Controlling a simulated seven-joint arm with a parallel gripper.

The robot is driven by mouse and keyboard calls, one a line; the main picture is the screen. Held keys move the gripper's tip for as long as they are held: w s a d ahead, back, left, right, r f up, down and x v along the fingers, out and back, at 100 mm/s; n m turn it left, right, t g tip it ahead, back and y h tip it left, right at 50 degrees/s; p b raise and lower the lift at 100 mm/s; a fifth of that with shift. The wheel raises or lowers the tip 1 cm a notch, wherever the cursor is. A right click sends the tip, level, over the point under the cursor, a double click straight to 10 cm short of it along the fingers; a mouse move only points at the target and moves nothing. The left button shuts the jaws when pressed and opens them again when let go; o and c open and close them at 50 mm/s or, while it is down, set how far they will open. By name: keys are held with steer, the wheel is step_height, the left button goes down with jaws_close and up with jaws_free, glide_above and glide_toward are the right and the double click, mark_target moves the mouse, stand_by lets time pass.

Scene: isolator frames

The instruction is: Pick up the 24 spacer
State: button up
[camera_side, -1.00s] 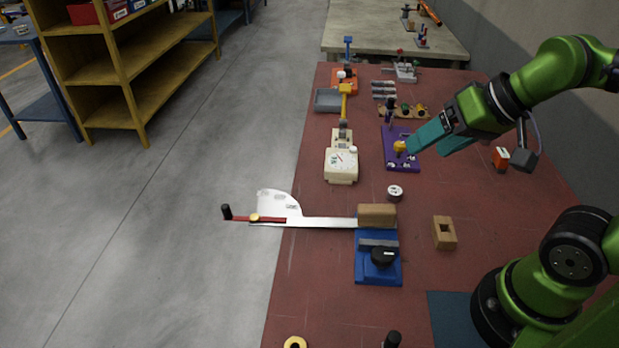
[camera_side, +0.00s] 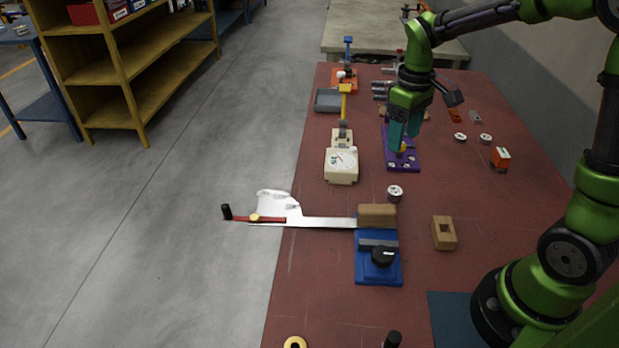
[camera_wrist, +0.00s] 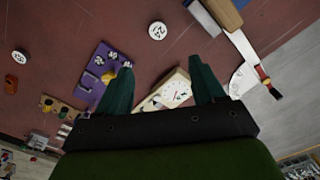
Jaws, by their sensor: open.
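White discs with dark markings lie on the red table. One disc (camera_side: 395,193) lies in front of the purple board and appears in the wrist view (camera_wrist: 157,30) beyond my fingertips. Its number is hard to read. I cannot tell for sure which disc is the 24 spacer. My gripper (camera_side: 404,146) is open and points down over the purple board. Its teal fingers are apart in the wrist view (camera_wrist: 167,70), with no disc between them.
The purple board (camera_side: 404,164) carries a yellow piece. A cream dial gauge (camera_side: 341,166) stands left of it. A blue fixture (camera_side: 378,272) with a long metal arm and a wooden block (camera_side: 445,233) stand nearer. An orange block (camera_side: 501,158) is at right.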

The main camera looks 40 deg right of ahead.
glide_above(394, 190)
step_height(394, 190, down, 10)
steer(key=shift+w+a+f, duration=0.1)
steer(key=shift+a, duration=0.05)
step_height(394, 190, down, 5)
steer(key=shift+f, duration=0.1)
steer(key=c, duration=1.1)
